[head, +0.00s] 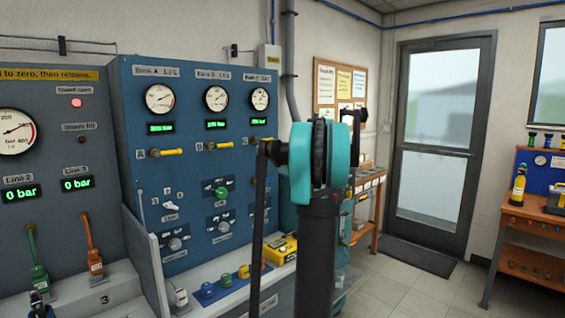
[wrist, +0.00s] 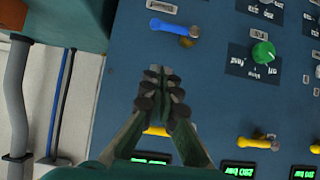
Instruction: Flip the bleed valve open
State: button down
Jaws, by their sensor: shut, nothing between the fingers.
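A blue-handled lever valve (wrist: 173,28) with a brass body is on the blue panel, near the top of the wrist view, which shows the panel upside down. Its handle lies roughly crosswise in that picture. Its label is too small to read, so I cannot confirm it is the bleed valve. It is hidden behind my arm in the head view. My gripper (wrist: 158,80) is shut and empty, with its fingertips in front of the panel between the blue handle and a yellow lever (wrist: 157,131). It appears apart from the blue handle. My gripper is hidden in the head view.
A green knob (wrist: 263,52) and another yellow lever (wrist: 257,142) are beside it. Grey pipe (wrist: 17,95) and blue conduit run along the wall at left in the wrist view. A yellow box (head: 283,249) sits on the bench ledge. Floor is free toward the door (head: 440,140).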

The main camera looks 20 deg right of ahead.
send_over(270, 179)
jog(key=s, duration=0.3)
notch_tip(270, 179, down, 4)
jog(key=shift+w+f, duration=0.3)
jog(key=shift+f, duration=0.65)
jog(key=shift+w+f, duration=0.25)
jog(key=shift+f, duration=0.65)
jog(key=shift+w+d+f+m+y, duration=0.1)
jog(key=shift+d+f+m+y, duration=0.25)
jog(key=shift+f+m+y, duration=0.25)
jog(key=shift+d+f+m+g+y, duration=0.2)
jog(key=shift+f+m+g+y, duration=0.2)
jog(key=shift+y, duration=0.2)
notch_tip(270, 179, down, 7)
jog(key=a+m+y, duration=0.2)
jog(key=m+y, duration=0.5)
jog(key=m, duration=0.1)
jog(key=shift+s+a+r+y, duration=0.2)
jog(key=shift+s+a+y, duration=0.15)
jog(key=shift+s+y, duration=0.05)
jog(key=shift+a+f, duration=0.15)
